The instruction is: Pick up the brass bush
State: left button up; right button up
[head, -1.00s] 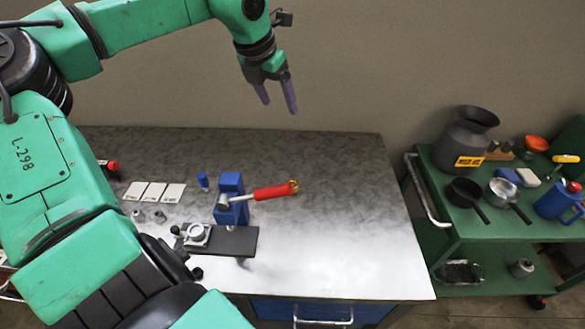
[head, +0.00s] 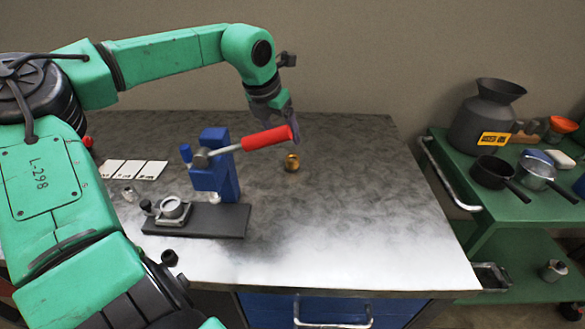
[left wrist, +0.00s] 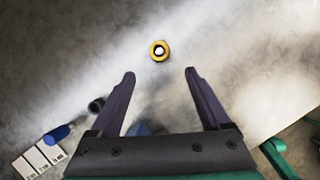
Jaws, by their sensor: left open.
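The brass bush (head: 291,162), a small gold ring, stands on the grey tabletop just beyond the end of the red press handle. In the left wrist view the bush (left wrist: 159,50) lies ahead of the fingertips, roughly centred between them and apart from both. My left gripper (head: 286,125) is open and empty, above and behind the bush; the red handle partly hides its fingers. Its two dark fingers also show spread in the left wrist view (left wrist: 160,74). My right gripper is not in view.
A blue lever press (head: 216,170) with a red handle (head: 266,138) stands left of the bush on a dark base (head: 225,220). White cards (head: 132,169) lie at left. The tabletop right of the bush is clear. A green cart (head: 500,220) with pots stands at right.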

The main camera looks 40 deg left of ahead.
pick_arm(q)
send_over(292, 160)
jog(key=s, duration=0.2)
notch_tip(292, 160, down, 5)
jog(key=shift+s+f, duration=0.15)
jog(key=shift+f, duration=0.05)
jog(key=p+x, duration=0.1)
jog(key=x, duration=0.3)
jog(key=shift+f, duration=0.35)
jog(key=shift+w+f, duration=0.2)
jog(key=shift+f, duration=0.25)
jog(key=shift+r, duration=0.1)
jog(key=shift+c, duration=1.3)
grip_shut()
